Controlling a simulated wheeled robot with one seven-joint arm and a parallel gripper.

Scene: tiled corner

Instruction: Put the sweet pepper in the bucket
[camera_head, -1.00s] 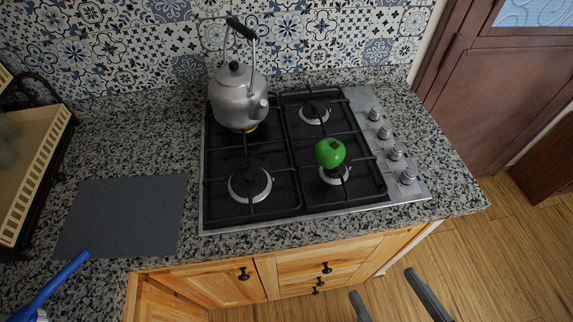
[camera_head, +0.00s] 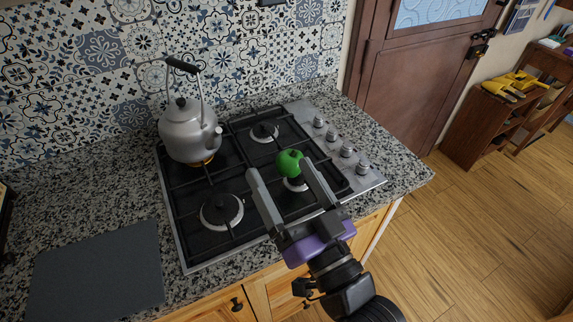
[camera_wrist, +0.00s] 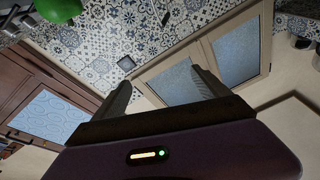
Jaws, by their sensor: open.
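The green sweet pepper (camera_head: 290,163) sits on the front right burner of the hob (camera_head: 180,250). In the wrist view the pepper (camera_wrist: 60,11) is at the top left, cut by the edge and well outside the fingers. My gripper (camera_head: 279,168) is open and empty. In the head view its fingertips overlap the pepper's surroundings, with the pepper appearing between them. The wrist view shows it is not between the jaws. No bucket is visible in either current view.
A grey kettle (camera_head: 188,132) stands on the back left burner. A dark grey mat (camera_head: 95,275) lies on the granite counter at left. A tiled wall (camera_head: 235,50) rises behind. A wooden door (camera_head: 410,85) and a shelf with yellow items (camera_head: 513,82) are at right.

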